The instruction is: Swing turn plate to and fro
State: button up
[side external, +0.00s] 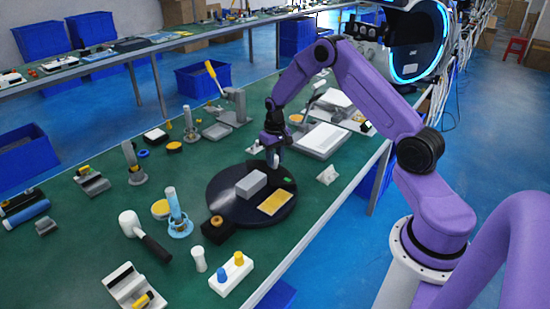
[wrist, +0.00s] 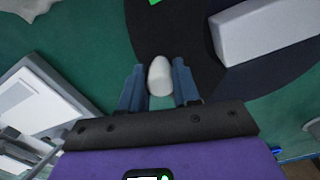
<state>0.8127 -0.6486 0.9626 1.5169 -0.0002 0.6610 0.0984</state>
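The turn plate (side external: 218,187) is a round black disc on the green table; part of it shows at the top of the wrist view (wrist: 180,30). It carries a grey block (side external: 251,184), a yellow rectangle (side external: 275,202) and a small green mark (side external: 289,180). My gripper (side external: 273,162) is low over the plate's far edge. In the wrist view its two blue fingers (wrist: 160,80) are apart, with a white rounded knob (wrist: 160,75) between them at the plate's rim. Narrow gaps seem to show beside the knob; contact is unclear.
A grey-white tray device (side external: 320,140) stands behind my gripper, and a small white piece (side external: 327,174) lies right of the plate. A brown-black block (side external: 217,228) touches the plate's near edge.

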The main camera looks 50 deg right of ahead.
aim_at(287, 180)
jog(key=shift+s, duration=0.1)
grip_shut()
jog(key=shift+s+a+m, duration=0.15)
jog(key=shift+s+m, duration=0.85)
jog(key=s+m, duration=0.1)
jog(key=s+a+m, duration=0.1)
jog(key=s+m, duration=0.1)
jog(key=s+a+m, duration=0.1)
jog(key=s+m, duration=0.1)
jog(key=shift+a, duration=0.15)
jog(key=s+a+m, duration=0.1)
jog(key=m, duration=0.1)
jog(key=s+a+m, duration=0.1)
jog(key=a+m, duration=0.1)
jog(key=s+a+m, duration=0.1)
jog(key=a+m, duration=0.1)
jog(key=shift+s, duration=0.35)
jog(key=shift+s+a+m, duration=0.15)
jog(key=shift+a+m, duration=0.6)
jog(key=shift+m, duration=0.1)
jog(key=shift+s+a+m, duration=0.15)
jog(key=shift+a+m, duration=0.6)
jog(key=shift+m, duration=0.1)
jog(key=o, duration=1)
grip_release()
jog(key=shift+o, duration=0.2)
